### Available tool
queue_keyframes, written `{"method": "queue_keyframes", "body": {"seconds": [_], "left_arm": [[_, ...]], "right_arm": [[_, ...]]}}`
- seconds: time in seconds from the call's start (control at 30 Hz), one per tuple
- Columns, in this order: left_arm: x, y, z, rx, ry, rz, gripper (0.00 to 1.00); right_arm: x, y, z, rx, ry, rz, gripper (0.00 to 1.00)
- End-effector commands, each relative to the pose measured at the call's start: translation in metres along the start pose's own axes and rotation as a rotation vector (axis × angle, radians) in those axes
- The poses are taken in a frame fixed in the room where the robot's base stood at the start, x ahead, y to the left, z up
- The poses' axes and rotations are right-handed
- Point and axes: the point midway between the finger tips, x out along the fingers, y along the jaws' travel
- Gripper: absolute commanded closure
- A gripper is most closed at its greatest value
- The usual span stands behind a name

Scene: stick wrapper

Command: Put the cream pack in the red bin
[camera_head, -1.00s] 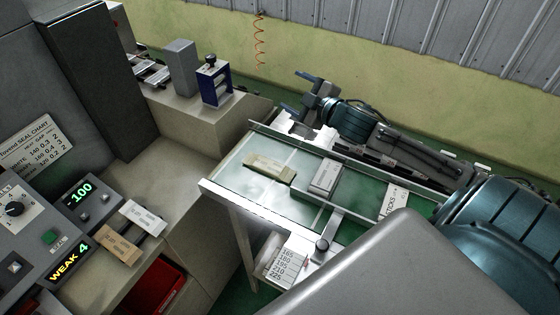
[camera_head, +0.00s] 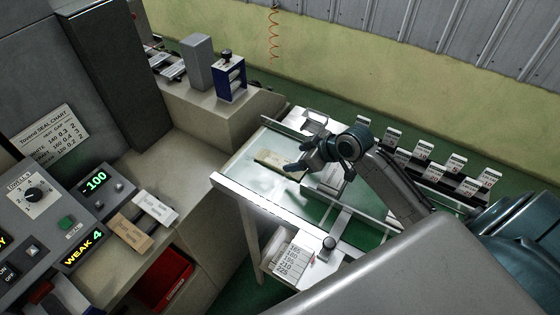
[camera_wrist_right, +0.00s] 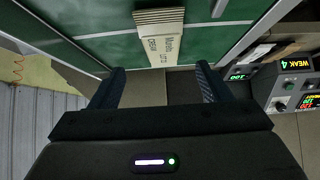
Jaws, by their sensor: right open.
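The cream pack (camera_head: 276,159) is a flat, pale stick lying on the green belt (camera_head: 308,205) near its left end. It also shows in the right wrist view (camera_wrist_right: 160,38), with dark print facing up and a ridged end. My right gripper (camera_head: 299,156) is open and empty, above the belt beside the pack. In the wrist view, its two fingers stand wide apart, and the pack lies ahead between their lines, apart from both. The red bin (camera_head: 168,282) sits low at the left, under the counter edge, partly cut off from view. My left gripper is not in view.
A grey block (camera_head: 324,187) stands across the belt near my right gripper. A control console (camera_head: 50,215) is at the left, with tan and white labelled pieces (camera_head: 155,208) beside it. Several labelled holders (camera_head: 425,150) line the belt's far side. A metal rail (camera_head: 270,206) edges the near side.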

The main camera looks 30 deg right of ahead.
Motion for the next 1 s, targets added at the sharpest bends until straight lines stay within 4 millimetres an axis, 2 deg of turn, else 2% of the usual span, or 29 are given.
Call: {"method": "queue_keyframes", "body": {"seconds": [0.33,0.53,0.7,0.97,1.0], "left_arm": [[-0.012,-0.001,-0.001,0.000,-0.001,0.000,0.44],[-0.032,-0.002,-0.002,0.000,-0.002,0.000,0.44],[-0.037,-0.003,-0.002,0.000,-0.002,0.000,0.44],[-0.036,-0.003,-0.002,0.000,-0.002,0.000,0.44],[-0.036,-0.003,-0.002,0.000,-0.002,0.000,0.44]], "right_arm": [[0.018,-0.001,-0.003,0.002,0.000,-0.001,0.29],[0.041,-0.005,-0.004,0.004,-0.001,-0.002,0.29],[0.061,-0.004,-0.002,0.002,0.000,0.000,0.29],[0.065,-0.004,0.000,-0.002,-0.001,0.001,0.29],[0.065,-0.004,0.000,-0.002,-0.001,0.001,0.33]]}}
